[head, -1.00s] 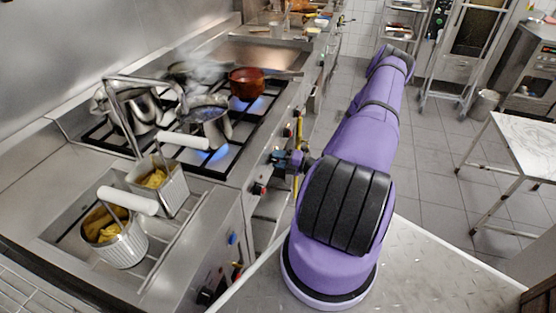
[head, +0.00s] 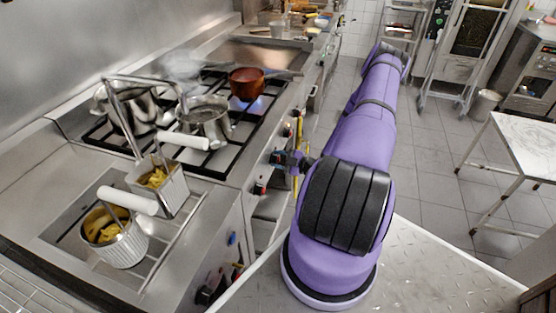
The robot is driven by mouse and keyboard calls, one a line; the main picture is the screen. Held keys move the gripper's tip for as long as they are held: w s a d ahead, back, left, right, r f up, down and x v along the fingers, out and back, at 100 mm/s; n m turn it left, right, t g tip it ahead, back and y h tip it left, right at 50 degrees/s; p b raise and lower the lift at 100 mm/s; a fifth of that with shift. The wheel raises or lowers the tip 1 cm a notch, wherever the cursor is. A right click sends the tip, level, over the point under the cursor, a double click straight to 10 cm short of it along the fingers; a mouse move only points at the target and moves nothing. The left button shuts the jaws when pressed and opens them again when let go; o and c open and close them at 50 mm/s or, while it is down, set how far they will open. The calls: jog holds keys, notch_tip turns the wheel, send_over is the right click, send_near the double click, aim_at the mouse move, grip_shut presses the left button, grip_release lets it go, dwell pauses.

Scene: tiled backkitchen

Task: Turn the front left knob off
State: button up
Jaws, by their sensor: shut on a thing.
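The stove front (head: 245,200) carries a row of knobs seen at a steep angle. My gripper (head: 278,159) is shut at one of them, between a knob nearer the camera (head: 260,187) and knobs farther along. The held knob is mostly hidden by the fingers, so its angle cannot be read. The steel pot (head: 205,118) on the nearest front burner shows no flame under it. The red-brown pot (head: 246,84) on the burner farther along has a blue flame below.
Two fryer baskets with fries, one round (head: 118,240) and one square (head: 160,185), stand at the near left. A steel kettle-like pot (head: 138,112) sits at the back. A white-topped table (head: 525,140) stands right; the tiled floor between is clear.

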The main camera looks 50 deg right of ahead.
jog(key=shift+m, duration=0.8)
jog(key=o, duration=0.9)
jog(key=shift+s+d, duration=0.1)
jog(key=v, duration=1)
jog(key=shift+s, duration=0.35)
